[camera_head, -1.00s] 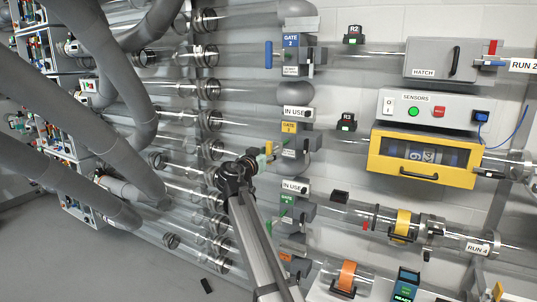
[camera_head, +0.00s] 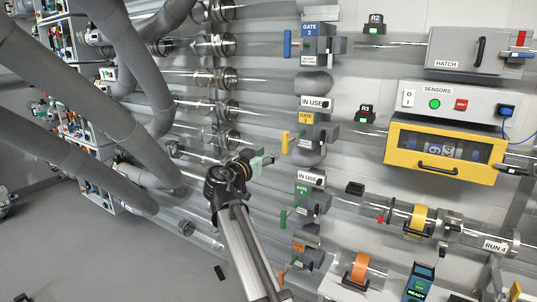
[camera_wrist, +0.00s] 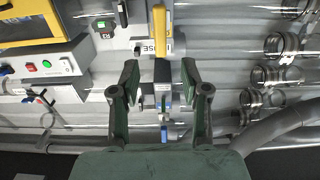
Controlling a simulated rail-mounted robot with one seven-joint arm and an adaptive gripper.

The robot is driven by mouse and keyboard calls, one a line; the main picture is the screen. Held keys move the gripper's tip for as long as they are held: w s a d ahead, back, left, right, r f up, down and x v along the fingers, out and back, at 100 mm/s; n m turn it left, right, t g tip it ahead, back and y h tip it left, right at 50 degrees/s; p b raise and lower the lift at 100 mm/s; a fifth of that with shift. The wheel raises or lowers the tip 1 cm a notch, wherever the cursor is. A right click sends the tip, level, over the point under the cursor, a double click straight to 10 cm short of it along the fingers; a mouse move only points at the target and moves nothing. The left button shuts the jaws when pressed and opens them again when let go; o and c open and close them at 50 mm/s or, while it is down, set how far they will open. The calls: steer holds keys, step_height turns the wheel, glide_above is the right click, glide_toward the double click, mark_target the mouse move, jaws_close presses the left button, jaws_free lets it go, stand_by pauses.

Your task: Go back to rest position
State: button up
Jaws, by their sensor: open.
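My gripper (camera_head: 264,161) is in the middle of the head view, in front of the pipe wall, just below and left of the yellow gate handle (camera_head: 285,143) in the picture. In the wrist view my gripper (camera_wrist: 160,75) is open, its two green-padded fingers apart with nothing held between them. A grey gate block with a blue handle (camera_wrist: 163,133) and a yellow handle (camera_wrist: 159,30) show behind and between the fingers, seemingly apart from them.
The blue handle (camera_head: 287,43) of Gate 2 is above. A green handle (camera_head: 283,219) is below. The yellow-framed case (camera_head: 440,170) and sensor box (camera_head: 425,100) are on the right. Thick grey hoses (camera_head: 75,95) cross the left. Open grey floor (camera_head: 120,260) is at lower left.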

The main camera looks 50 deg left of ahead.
stand_by(0.3)
steer(key=w+d+f+n+g+h, duration=0.15)
steer(key=d+f, duration=0.35)
steer(key=f, duration=0.6)
steer(key=w+d+f+n+g+h, duration=0.1)
steer(key=d+f+n+g, duration=0.3)
steer(key=f, duration=0.7)
steer(key=w+d+f+g+h, duration=0.1)
steer(key=d+f+g, duration=0.1)
steer(key=d+f, duration=0.7)
steer(key=s+d+f+g+h, duration=0.1)
steer(key=d+f+g+h, duration=0.35)
steer(key=d+f, duration=1.95)
steer(key=s+d+f+m+g, duration=0.1)
steer(key=s+d+f+g, duration=0.2)
steer(key=s+d+f, duration=0.45)
steer(key=s+d+f+m+g, duration=0.2)
steer(key=s+d+f+g, duration=0.25)
steer(key=d+f, duration=0.55)
steer(key=s+d+f+m+g+y, duration=0.1)
steer(key=s+d+f+m+g, duration=0.1)
steer(key=s+d, duration=0.7)
steer(key=s+d+f+m+g+y, duration=0.2)
steer(key=s+d+m, duration=0.1)
steer(key=s+d, duration=0.6)
steer(key=s, duration=0.3)
steer(key=shift+s+d+f+g, duration=0.35)
steer(key=shift+s+f, duration=0.05)
